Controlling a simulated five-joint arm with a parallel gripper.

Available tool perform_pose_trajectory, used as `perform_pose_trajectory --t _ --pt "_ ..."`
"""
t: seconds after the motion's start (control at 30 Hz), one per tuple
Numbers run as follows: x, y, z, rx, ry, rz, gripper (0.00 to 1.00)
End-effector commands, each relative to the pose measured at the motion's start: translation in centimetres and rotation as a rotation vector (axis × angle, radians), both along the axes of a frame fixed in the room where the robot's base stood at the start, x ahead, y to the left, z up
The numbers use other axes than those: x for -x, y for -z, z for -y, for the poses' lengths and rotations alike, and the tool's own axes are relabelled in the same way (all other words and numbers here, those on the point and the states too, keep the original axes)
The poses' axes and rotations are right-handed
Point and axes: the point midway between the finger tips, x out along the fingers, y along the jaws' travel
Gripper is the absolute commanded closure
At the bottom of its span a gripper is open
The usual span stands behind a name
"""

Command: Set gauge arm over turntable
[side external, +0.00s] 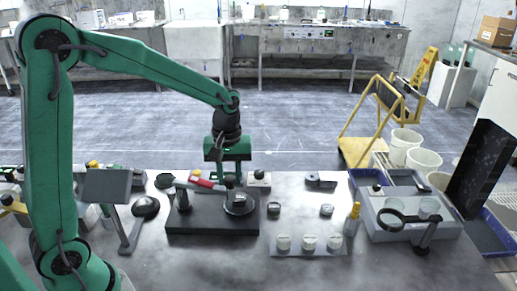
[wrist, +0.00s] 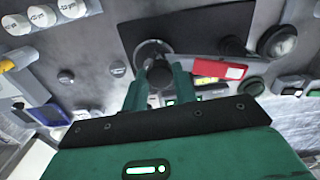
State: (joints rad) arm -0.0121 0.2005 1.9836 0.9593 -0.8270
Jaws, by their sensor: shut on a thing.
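The turntable is a round grey disc (side external: 239,207) on the right part of a flat black base (side external: 212,225). In the wrist view, its disc (wrist: 152,48) shows just beyond my fingertips. The gauge arm is a thin dark bar reaching right from a short post (side external: 182,197) at the left of the base toward the turntable. My gripper (side external: 229,183) points down at the turntable's back edge, shut on the dark end of the gauge arm. In the wrist view, my gripper (wrist: 158,77) has a dark round piece between its fingers. The fingers partly hide the bar's end and the disc.
A red-and-white item (side external: 203,183) lies close behind the base. Several white-topped jars (side external: 309,243) stand front right. A grey box with a ring magnifier (side external: 391,219) is at the right. A black stand (side external: 129,232) is at the left. Small dark knobs sit right of the base.

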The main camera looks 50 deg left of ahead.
Motion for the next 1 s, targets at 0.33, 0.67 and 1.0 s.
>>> perform_pose_trajectory --t 0.33,0.67,1.0 --pt "-2.3 -0.1 -1.8 0.0 -0.188 0.005 1.0" --pt "-2.7 -0.2 -2.2 0.0 -0.226 0.008 1.0" --pt "-2.7 -0.2 -2.2 0.0 -0.227 0.01 0.5"
